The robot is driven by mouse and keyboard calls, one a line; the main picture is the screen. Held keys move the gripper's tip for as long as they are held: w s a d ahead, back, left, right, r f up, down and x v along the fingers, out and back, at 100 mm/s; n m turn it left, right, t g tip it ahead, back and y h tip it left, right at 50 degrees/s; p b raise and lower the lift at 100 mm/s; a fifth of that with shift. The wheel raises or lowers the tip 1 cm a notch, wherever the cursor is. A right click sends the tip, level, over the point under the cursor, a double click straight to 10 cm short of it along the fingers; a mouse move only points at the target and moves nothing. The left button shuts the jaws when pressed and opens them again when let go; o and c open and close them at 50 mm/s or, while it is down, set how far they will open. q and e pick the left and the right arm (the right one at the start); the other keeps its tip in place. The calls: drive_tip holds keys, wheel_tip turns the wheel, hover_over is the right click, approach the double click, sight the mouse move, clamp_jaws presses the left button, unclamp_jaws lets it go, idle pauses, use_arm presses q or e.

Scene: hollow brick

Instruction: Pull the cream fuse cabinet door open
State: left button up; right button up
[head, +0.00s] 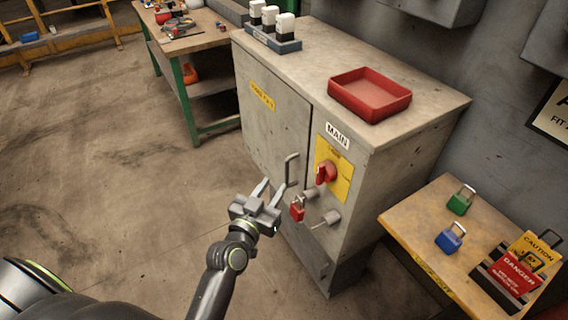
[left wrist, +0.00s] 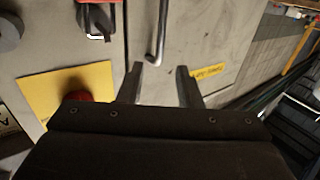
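The cream fuse cabinet (head: 410,150) stands in the middle of the head view. Its door (head: 270,130) carries a yellow label and looks closed, flush with the front. The grey bar handle (head: 291,170) stands out from the door's right part; it also shows in the left wrist view (left wrist: 160,35). My left gripper (head: 271,186) is open and empty, close to the handle. In the left wrist view its fingers (left wrist: 158,82) point at the door, with the handle's near end between or just beyond the tips; contact cannot be told. My right gripper is not in view.
Right of the handle are a red switch (head: 326,173) on a yellow plate and a red padlock (head: 297,209). A red tray (head: 370,96) sits on top. A side table (head: 408,213) with padlocks stands right, a green-legged workbench (head: 188,98) behind. Floor left is clear.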

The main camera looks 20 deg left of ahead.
sight(286, 168)
use_arm(q)
drive_tip(key=w, duration=0.2)
drive_tip(key=w+p, duration=0.1)
drive_tip(key=w, duration=0.1)
drive_tip(key=w+p, duration=0.1)
drive_tip(key=w, duration=0.1)
drive_tip(key=shift+d, duration=0.25)
drive_tip(key=shift+w, duration=0.75)
